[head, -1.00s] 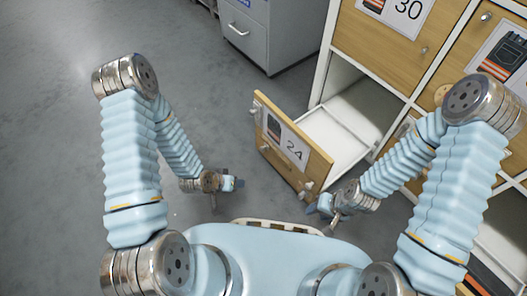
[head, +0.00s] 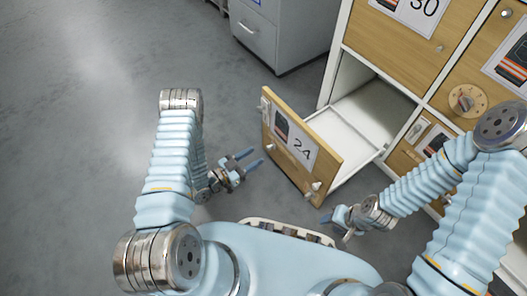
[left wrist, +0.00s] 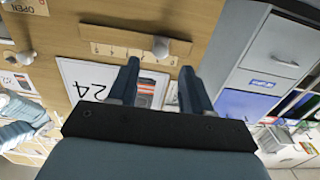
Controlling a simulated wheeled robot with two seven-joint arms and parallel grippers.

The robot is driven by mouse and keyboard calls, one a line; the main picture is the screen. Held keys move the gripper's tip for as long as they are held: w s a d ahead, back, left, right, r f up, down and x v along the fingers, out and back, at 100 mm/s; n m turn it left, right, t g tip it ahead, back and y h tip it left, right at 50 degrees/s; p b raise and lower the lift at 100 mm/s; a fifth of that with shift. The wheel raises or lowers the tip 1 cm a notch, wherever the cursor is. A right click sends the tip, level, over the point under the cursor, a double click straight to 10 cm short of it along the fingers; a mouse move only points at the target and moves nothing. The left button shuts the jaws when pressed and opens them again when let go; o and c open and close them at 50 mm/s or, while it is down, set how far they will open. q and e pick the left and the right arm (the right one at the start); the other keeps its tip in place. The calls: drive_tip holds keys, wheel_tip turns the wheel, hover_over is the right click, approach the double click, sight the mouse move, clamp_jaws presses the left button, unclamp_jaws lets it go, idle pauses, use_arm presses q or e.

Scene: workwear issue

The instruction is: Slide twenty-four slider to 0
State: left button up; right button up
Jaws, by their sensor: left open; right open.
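The wooden drawer front marked 24 (head: 322,165) belongs to a pulled-out drawer. A slider strip (left wrist: 112,51) with tick marks runs beside the card. Its pale knob (left wrist: 161,46) stands near the strip's right end in the left wrist view; in the head view the knob (head: 270,147) is towards the front's left side. The tick labels are too small to read. My left gripper (head: 251,158) is open and empty, just left of the drawer front; its fingers (left wrist: 159,68) point at the knob, apparently without touching. My right gripper (head: 326,219) is open near the front's lower right corner.
The locker (head: 395,50) with drawer 30 and a round dial (head: 467,100) stands at right. A grey cabinet (head: 290,40) is behind. Another knob (left wrist: 20,57) sits near an OPEN label on the drawer front. The floor (head: 90,150) at left is clear.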

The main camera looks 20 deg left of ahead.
sight(270, 147)
use_arm(q)
drive_tip(key=x, duration=0.5)
clamp_jaws()
idle(0.3)
